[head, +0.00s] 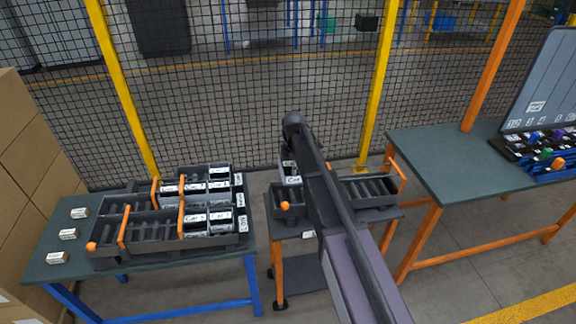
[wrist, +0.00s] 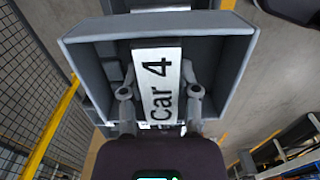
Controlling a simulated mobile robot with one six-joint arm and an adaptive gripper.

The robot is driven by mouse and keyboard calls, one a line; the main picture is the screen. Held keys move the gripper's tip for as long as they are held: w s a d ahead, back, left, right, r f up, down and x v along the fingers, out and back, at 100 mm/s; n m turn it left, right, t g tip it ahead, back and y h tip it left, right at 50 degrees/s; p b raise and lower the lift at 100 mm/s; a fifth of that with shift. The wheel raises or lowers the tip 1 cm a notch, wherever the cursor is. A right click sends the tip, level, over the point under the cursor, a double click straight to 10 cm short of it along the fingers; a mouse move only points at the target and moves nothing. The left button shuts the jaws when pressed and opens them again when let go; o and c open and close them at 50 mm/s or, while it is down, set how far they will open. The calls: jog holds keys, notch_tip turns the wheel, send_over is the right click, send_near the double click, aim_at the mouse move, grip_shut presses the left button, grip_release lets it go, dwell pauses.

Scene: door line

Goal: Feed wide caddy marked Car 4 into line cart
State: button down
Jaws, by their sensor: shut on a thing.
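In the wrist view, the wide grey caddy marked Car 4 (wrist: 160,90) fills the middle, its white label between the two fingers of my gripper (wrist: 158,72). My gripper is shut on the caddy's labelled middle part. In the head view, the caddy (head: 291,180) shows only in part beside my arm, over the line cart's left side. The line cart (head: 370,190) has orange posts and dark slotted bays. My arm hides its middle, and I cannot tell whether the caddy touches the cart.
A blue-legged table (head: 60,275) at left holds a dark rack (head: 140,250) with several labelled caddies and small white tags. A green-topped orange table (head: 440,165) stands close at right, with a tray of coloured parts and a board. A mesh fence (head: 250,100) with yellow posts runs behind.

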jog(key=shift+s+a, duration=0.1)
jog(key=shift+a, duration=0.05)
jog(key=shift+a+r, duration=0.2)
jog(key=shift+a, duration=0.1)
jog(key=shift+f, duration=0.2)
notch_tip(320, 180, down, 12)
jog(key=b, duration=1.2)
jog(key=shift+s+f, duration=0.1)
jog(key=shift+f, duration=0.05)
jog(key=shift+f+b, duration=0.1)
jog(key=shift+b, duration=0.2)
dwell(0.8)
